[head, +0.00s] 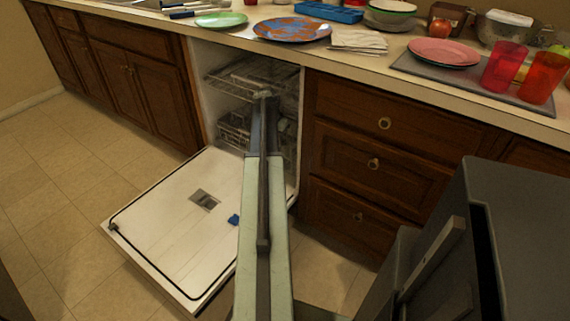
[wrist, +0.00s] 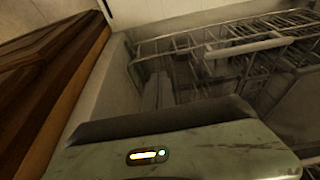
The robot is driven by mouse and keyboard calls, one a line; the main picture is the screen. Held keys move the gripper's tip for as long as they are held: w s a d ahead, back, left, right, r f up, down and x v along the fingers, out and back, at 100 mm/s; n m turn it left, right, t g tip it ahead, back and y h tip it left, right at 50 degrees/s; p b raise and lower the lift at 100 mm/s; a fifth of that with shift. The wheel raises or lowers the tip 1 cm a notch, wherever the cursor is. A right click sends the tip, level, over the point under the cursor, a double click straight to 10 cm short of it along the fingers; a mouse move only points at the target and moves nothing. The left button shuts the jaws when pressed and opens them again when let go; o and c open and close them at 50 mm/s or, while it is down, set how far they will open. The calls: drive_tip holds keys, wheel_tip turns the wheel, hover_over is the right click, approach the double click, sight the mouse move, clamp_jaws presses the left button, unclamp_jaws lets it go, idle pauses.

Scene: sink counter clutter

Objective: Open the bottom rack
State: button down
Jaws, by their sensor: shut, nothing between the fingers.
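The dishwasher stands open, with its door (head: 165,225) folded down flat over the floor. Its bottom rack (head: 234,130) is a grey wire rack inside the cavity, partly hidden behind my arm. The upper rack (head: 240,78) is above it, also inside. My gripper (head: 262,95) is at the cavity opening, in front of the racks in the picture. It is shut and holds nothing. The wrist view shows a wire rack with a pale bar (wrist: 250,45) on its front; I cannot tell which rack it is, or whether my gripper touches it.
Wooden drawers (head: 372,163) flank the cavity on the right, and cabinets (head: 135,80) on the left. The counter above holds a patterned plate (head: 292,29), a pink plate (head: 444,51) and red cups (head: 503,67). The tiled floor (head: 60,190) left of the door is clear.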

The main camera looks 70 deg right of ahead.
sight(285, 151)
drive_tip(key=b+x, duration=0.9)
drive_tip(key=x, duration=0.1)
drive_tip(key=shift+s+d, duration=0.1)
drive_tip(key=shift+d, duration=0.05)
